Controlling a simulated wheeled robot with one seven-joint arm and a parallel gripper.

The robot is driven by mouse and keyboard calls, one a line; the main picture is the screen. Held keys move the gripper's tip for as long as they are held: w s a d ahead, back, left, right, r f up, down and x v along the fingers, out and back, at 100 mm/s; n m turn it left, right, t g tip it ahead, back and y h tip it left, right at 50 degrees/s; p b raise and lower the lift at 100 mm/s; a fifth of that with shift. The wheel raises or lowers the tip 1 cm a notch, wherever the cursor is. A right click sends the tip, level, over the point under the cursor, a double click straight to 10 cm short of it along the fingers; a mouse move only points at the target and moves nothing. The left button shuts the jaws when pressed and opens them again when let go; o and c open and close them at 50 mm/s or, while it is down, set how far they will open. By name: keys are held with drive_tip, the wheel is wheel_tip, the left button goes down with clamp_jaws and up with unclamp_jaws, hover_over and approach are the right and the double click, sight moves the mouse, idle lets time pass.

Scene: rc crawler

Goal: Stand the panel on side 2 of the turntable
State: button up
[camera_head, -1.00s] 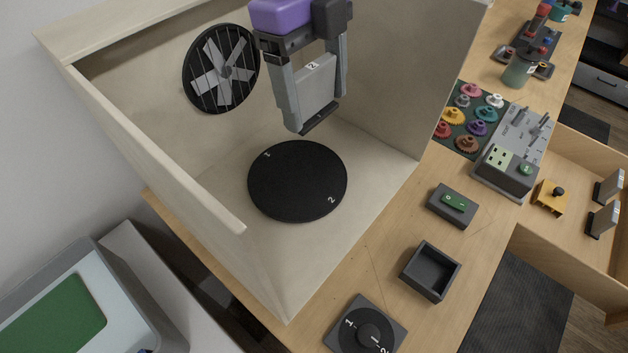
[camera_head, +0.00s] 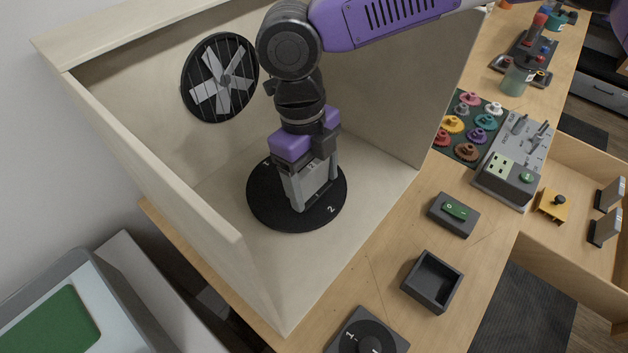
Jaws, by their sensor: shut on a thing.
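The black round turntable (camera_head: 267,213) lies on the floor of the pale open booth. Its mark 2 shows at the front right and its mark 1 at the back left. My gripper (camera_head: 315,188) points down over the turntable and is shut on the light grey panel (camera_head: 308,181). The panel is upright, with its dark foot low over the middle of the disc, just behind the mark 2. I cannot tell whether the foot touches the disc. My fingers and wrist hide part of the panel.
Booth walls (camera_head: 150,150) stand left, behind and right of my arm, with a fan (camera_head: 220,78) on the back wall. Outside are a green-switch box (camera_head: 453,213), an empty dark tray (camera_head: 432,282), a numbered dial (camera_head: 366,335) and two more panels (camera_head: 606,227) in a drawer.

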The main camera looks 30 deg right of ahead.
drive_tip(key=shift+f, duration=0.2)
drive_tip(key=o, duration=1.6)
drive_tip(key=shift+f, duration=0.1)
drive_tip(key=r, duration=0.4)
drive_tip(key=w+r, duration=0.1)
drive_tip(key=r, duration=0.7)
drive_tip(key=shift+w+a+p, duration=0.25)
drive_tip(key=shift+w+p, duration=0.1)
